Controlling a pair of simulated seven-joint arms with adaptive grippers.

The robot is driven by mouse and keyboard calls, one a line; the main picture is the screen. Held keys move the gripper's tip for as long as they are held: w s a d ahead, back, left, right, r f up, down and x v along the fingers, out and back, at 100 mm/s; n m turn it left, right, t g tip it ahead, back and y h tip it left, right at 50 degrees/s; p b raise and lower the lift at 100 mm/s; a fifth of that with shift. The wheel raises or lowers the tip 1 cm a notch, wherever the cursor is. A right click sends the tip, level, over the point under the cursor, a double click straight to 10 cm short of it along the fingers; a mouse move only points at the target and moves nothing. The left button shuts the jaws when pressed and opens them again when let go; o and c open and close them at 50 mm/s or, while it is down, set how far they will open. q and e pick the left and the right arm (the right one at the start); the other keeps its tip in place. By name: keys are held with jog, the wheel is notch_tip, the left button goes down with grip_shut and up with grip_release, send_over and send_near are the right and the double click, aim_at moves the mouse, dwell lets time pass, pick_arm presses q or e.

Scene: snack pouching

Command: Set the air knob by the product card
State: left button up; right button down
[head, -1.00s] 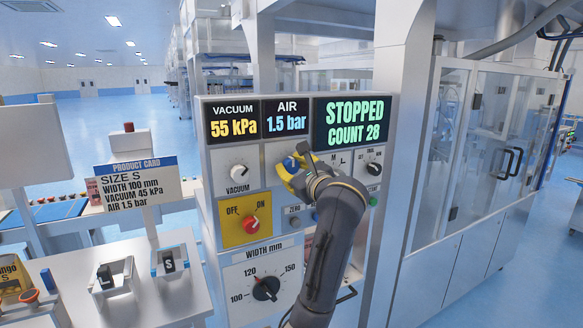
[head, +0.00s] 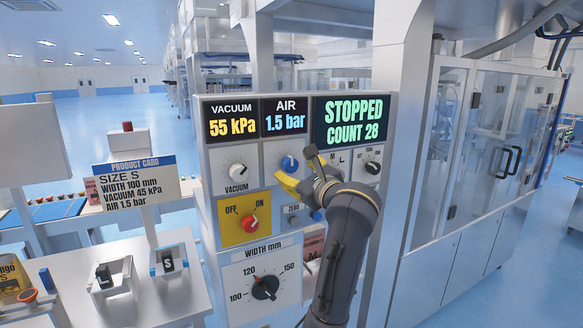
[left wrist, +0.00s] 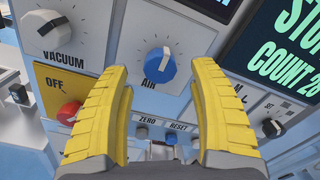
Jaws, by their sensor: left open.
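The blue air knob (head: 290,163) sits on the panel under the air display (head: 284,116), which reads 1.5 bar. In the left wrist view the air knob (left wrist: 160,65) shows whole, its pointer mark up and slightly right. My left gripper (head: 300,168) is open, its yellow fingers in front of the panel, just right of and below the knob in the head view. The fingers look apart from the knob, and nothing is between them. The product card (head: 137,185) at left reads size S, width 100 mm, vacuum 45 kPa, air 1.5 bar. My right gripper is not in view.
Nearby on the panel are the vacuum knob (head: 237,172), under a 55 kPa display, the red off/on switch (head: 249,223) and the width dial (head: 265,287), near 120. The status screen (head: 352,120) reads stopped, count 28. A glass-doored machine stands right.

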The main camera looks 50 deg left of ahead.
pick_arm(q)
jog(key=v, duration=0.8)
jog(key=shift+d, duration=0.15)
jog(key=shift+s, duration=0.1)
